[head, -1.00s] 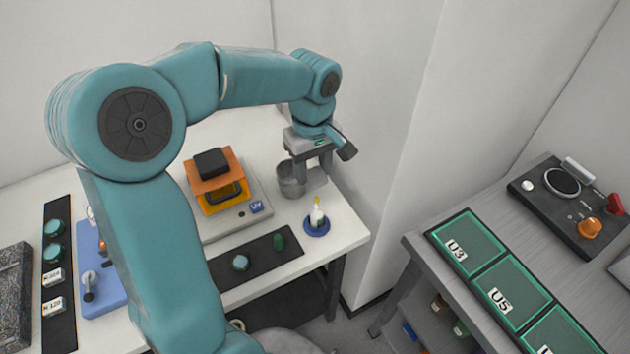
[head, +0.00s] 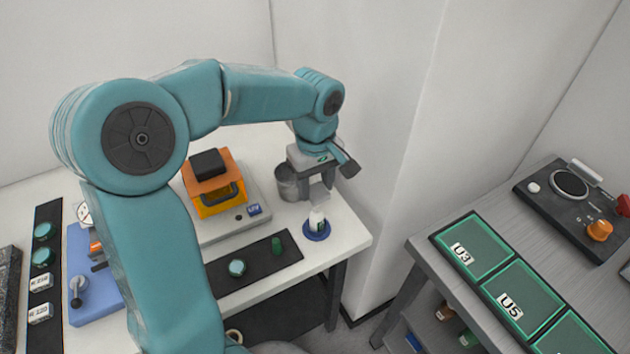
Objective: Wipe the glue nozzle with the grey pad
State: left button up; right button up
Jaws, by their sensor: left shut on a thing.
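The glue bottle (head: 317,222) is white and stands upright on a round blue base (head: 316,236) at the table's right front corner. Its yellow nozzle is hidden now. My left gripper (head: 318,186) is right above the bottle, pointing down, and is shut on a small grey pad (head: 320,199). The pad is at the height of the nozzle and covers it in this view; I cannot tell whether they touch. My right gripper is not in view.
An orange UV unit (head: 214,195) sits on a grey base further left. A black strip (head: 258,262) with green pieces lies in front. A second table (head: 420,249) is at right.

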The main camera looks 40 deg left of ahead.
pick_arm(q)
jog(key=shift+f+b, duration=0.3)
jog(key=shift+f, duration=0.15)
dwell(1.0)
jog(key=shift+a, duration=0.15)
jog(key=shift+a, duration=0.25)
jog(key=shift+d, duration=0.15)
jog(key=shift+d, duration=0.6)
jog(key=shift+a, duration=0.2)
